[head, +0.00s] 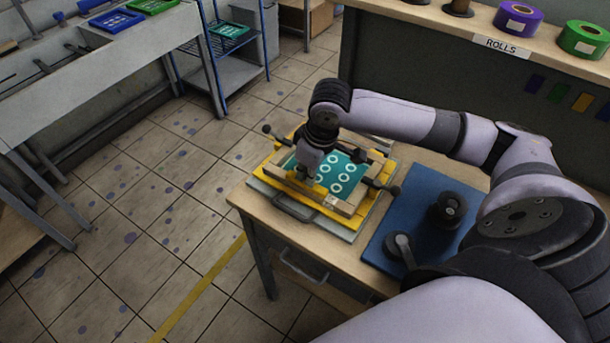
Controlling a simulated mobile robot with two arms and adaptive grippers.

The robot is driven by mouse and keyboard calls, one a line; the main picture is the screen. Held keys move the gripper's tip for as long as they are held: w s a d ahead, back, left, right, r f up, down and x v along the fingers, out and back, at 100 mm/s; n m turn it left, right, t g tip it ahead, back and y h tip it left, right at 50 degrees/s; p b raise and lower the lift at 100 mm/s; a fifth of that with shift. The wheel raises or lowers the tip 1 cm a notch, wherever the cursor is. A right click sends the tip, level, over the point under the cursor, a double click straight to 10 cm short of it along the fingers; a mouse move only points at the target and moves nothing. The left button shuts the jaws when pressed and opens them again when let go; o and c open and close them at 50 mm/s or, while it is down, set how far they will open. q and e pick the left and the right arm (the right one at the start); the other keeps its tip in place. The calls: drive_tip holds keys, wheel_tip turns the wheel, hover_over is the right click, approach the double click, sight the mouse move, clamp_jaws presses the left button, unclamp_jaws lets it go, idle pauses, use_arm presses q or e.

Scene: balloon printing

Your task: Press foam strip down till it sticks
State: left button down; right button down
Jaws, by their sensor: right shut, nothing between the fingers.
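A teal plate with white rings (343,181) lies in a yellow frame (278,176) on the wooden table. Beige strips (343,208) border the plate; I cannot tell for sure which is the foam strip, or whether it is stuck down. My right gripper (305,174) is shut and empty, pointing down at the left end of the plate. It hides the part beneath it, and I cannot tell whether its tips touch. My left gripper is not in view.
A blue mat (377,250) with a black roller-like tool (401,247) and a round black object (448,208) lies right of the frame. Dark clamp knobs (394,190) stick out from the frame. A shelf with tape rolls (518,19) stands behind.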

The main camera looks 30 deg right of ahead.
drive_tip(key=shift+s+f+p, duration=0.15)
drive_tip(key=shift+f+p, duration=0.05)
drive_tip(key=shift+p, duration=0.15)
idle(1.3)
drive_tip(key=w+p+v, duration=0.1)
drive_tip(key=p+v, duration=0.7)
drive_tip(key=p, duration=0.2)
drive_tip(key=shift+w+a+r, duration=0.2)
drive_tip(key=shift+w+a, duration=0.1)
drive_tip(key=shift+w, duration=0.1)
idle(0.4)
